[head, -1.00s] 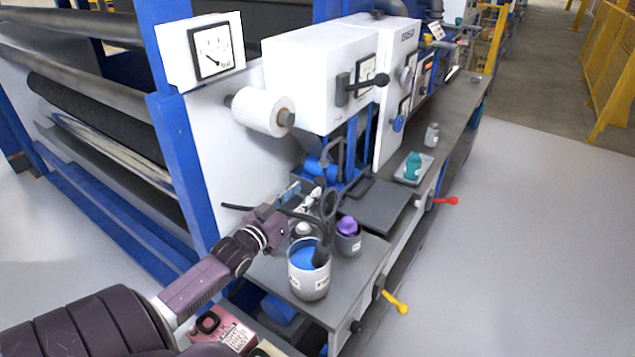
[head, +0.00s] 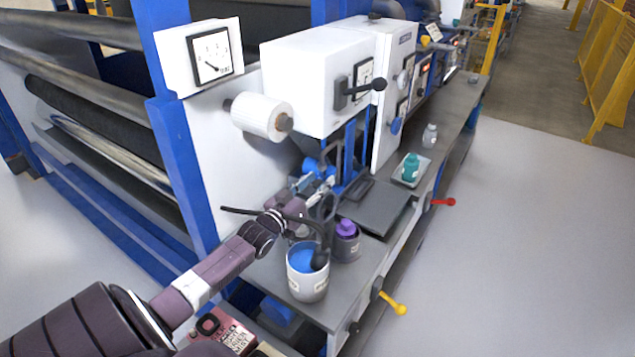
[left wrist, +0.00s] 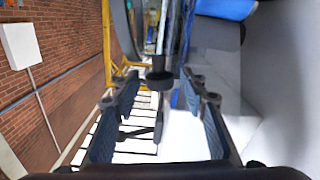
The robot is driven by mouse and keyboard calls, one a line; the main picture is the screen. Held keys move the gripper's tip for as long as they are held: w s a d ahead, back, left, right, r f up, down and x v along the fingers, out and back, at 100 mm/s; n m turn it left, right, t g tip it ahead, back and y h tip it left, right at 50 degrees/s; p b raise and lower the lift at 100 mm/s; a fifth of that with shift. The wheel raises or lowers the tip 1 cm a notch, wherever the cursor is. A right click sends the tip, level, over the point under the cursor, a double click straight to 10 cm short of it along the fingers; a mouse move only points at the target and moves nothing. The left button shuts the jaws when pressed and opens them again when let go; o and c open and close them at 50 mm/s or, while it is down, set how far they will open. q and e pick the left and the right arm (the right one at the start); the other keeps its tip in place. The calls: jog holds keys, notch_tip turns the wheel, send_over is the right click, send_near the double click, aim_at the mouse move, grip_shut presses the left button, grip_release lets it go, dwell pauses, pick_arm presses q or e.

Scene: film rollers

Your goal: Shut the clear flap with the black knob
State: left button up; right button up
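A short black knob (left wrist: 160,78) shows in the left wrist view, between and just beyond my finger pads. It seems to sit on a narrow, see-through part, but the outline of the clear flap is hard to make out. My left gripper (left wrist: 160,105) is open, with its dark fingers to either side and a gap around the knob; no contact shows. In the head view the left gripper (head: 318,187) is above the bench, in front of the blue frame under the white box. The flap cannot be told apart there. My right gripper is not in view.
A cup of blue liquid (head: 307,283) with a dark tool and a purple-capped jar (head: 346,240) stand close below the left gripper. A white roll (head: 262,114) juts out above it. A black-knobbed lever (head: 378,84) is on the white box (head: 315,88). Floor at right is clear.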

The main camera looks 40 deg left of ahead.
pick_arm(q)
grip_shut()
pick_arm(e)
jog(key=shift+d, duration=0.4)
pick_arm(q)
jog(key=shift+d, duration=0.1)
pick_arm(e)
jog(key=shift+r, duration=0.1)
pick_arm(q)
jog(key=shift+w+d+r+m+p, duration=0.1)
jog(key=shift+d+r+m+p, duration=0.15)
jog(key=shift+d+m+p, duration=0.2)
jog(key=shift+d+r+m+p, duration=0.2)
jog(key=shift+d+m+p, duration=0.15)
jog(key=shift+d+p, duration=0.2)
jog(key=d+m, duration=0.2)
jog(key=d, duration=0.1)
jog(key=d+m, duration=0.1)
jog(key=m, duration=0.1)
jog(key=shift+w+d+f+p, duration=0.2)
jog(key=shift+w+d+p, duration=0.05)
jog(key=shift+d+p, duration=0.1)
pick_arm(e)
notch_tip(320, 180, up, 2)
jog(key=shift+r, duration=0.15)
pick_arm(q)
grip_release()
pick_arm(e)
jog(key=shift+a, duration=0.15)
